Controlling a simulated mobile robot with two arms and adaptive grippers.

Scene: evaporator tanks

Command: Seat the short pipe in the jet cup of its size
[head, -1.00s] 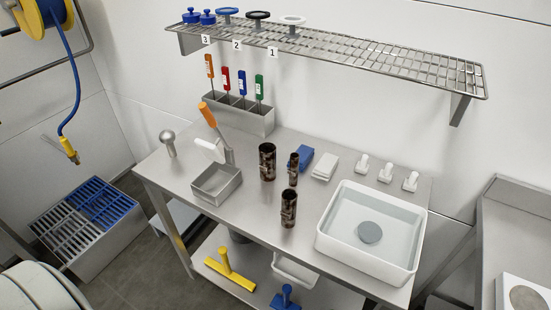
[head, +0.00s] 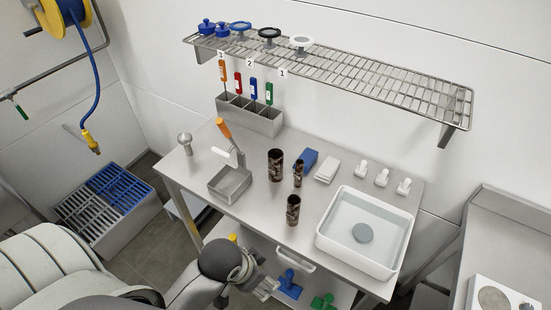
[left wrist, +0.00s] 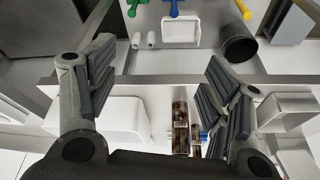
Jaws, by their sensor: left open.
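Three dark brown mottled pipes stand upright on the steel table in the head view: a wide one (head: 275,165) at the back, a thin one (head: 298,173) beside it, and a short one (head: 293,210) nearest the front edge. The left wrist view shows a brown mottled pipe (left wrist: 180,126) and part of another; I cannot tell which ones they are. My left gripper (head: 265,287) is in front of the table, below and left of the short pipe, apart from it. Its fingers (left wrist: 160,60) are spread and empty. I cannot make out a jet cup for certain. My right gripper is out of view.
A white basin (head: 365,232) fills the table's right end, with small white fittings (head: 382,177) behind it. A steel box (head: 230,184) stands left of the pipes. Blue (head: 310,159) and white (head: 326,170) blocks lie behind. A wire shelf (head: 360,85) hangs above.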

